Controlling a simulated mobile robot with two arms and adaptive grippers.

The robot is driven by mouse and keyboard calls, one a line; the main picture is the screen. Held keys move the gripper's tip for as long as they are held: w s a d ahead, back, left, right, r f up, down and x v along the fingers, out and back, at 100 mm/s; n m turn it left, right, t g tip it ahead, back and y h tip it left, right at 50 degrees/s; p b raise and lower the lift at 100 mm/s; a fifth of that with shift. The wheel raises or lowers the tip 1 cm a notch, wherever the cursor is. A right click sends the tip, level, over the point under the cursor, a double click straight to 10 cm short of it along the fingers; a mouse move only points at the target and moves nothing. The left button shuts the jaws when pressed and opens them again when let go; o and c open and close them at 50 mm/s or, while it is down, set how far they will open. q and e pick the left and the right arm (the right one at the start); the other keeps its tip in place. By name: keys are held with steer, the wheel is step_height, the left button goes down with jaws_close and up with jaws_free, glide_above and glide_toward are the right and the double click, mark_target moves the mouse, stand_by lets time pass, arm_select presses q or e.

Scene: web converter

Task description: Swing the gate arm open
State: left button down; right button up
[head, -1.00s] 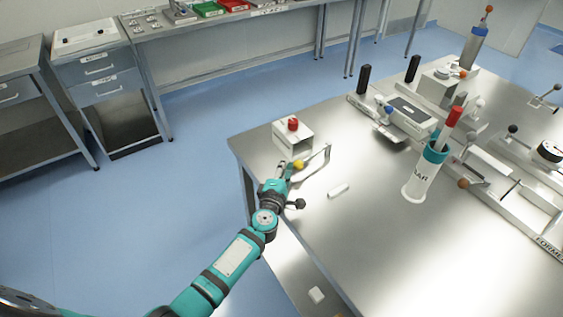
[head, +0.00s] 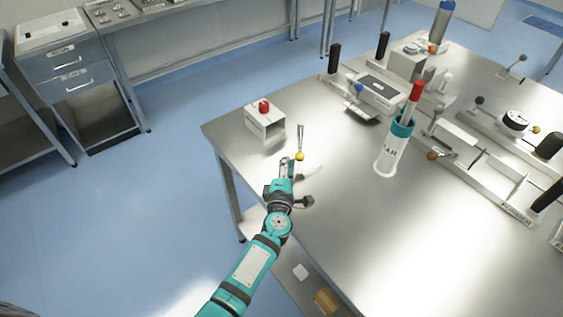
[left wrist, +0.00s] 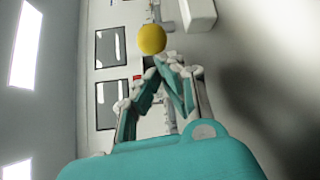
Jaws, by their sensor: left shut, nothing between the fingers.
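The gate arm (head: 300,136) is a thin metal bar with a yellow ball (head: 299,156) on its near end. In the head view it stands right of a white box (head: 265,124) with a red knob on top, near the table's left corner. My left gripper (head: 287,163) is shut and empty, with its fingertips close beside the yellow ball. In the left wrist view the ball (left wrist: 152,39) is just beyond the fingertips (left wrist: 165,62). I cannot tell whether they touch it. My right gripper is out of view.
A white canister (head: 393,151) with a teal rim and red-topped stick stands farther right. Mechanisms with black handles fill the back and right. The table's front middle is clear.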

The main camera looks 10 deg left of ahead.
arm_select(q)
steer(key=shift+d, duration=0.1)
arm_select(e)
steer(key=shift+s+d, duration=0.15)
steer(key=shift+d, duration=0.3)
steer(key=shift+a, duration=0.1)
